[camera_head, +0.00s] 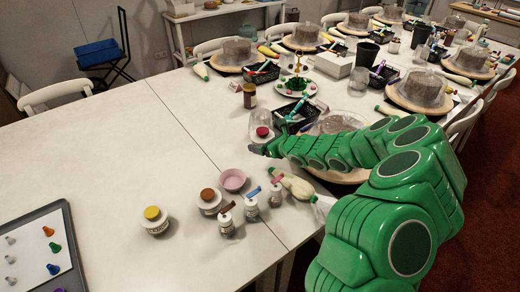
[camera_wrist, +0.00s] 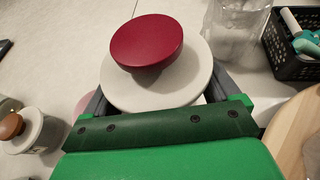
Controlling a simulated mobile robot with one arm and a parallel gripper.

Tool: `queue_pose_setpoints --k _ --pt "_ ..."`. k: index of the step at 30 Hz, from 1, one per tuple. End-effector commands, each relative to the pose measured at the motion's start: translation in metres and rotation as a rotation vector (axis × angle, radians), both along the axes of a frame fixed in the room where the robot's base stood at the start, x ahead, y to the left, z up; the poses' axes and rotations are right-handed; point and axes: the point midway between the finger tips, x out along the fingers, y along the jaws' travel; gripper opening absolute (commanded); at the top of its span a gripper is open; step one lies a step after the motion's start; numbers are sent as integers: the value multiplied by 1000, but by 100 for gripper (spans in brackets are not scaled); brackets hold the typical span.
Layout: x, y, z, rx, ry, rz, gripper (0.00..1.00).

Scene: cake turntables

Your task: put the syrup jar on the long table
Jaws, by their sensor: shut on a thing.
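A jar with a white lid and a red knob (camera_wrist: 147,42) is between the jaws of my gripper (camera_head: 260,147). Its red knob shows in the head view (camera_head: 263,131) just beyond the gripper. My gripper is shut on this jar; no label shows, so I cannot tell whether it is the syrup jar. The jar's lower body is hidden, and I cannot tell whether it is lifted or touching the table. The long white table (camera_head: 110,130) lies below.
A black basket (camera_head: 293,115) and cakes on turntables fill the right. The table's left part is clear, beyond a grey tray (camera_head: 75,250).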

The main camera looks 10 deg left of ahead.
Motion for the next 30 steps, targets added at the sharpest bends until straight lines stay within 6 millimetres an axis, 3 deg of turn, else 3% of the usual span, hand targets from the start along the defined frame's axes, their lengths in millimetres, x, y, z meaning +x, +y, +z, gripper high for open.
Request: queue_pose_setpoints --k 7,30 --pt "23 8 -11 -2 -2 1 48" --pt "63 22 -64 1 1 1 48"
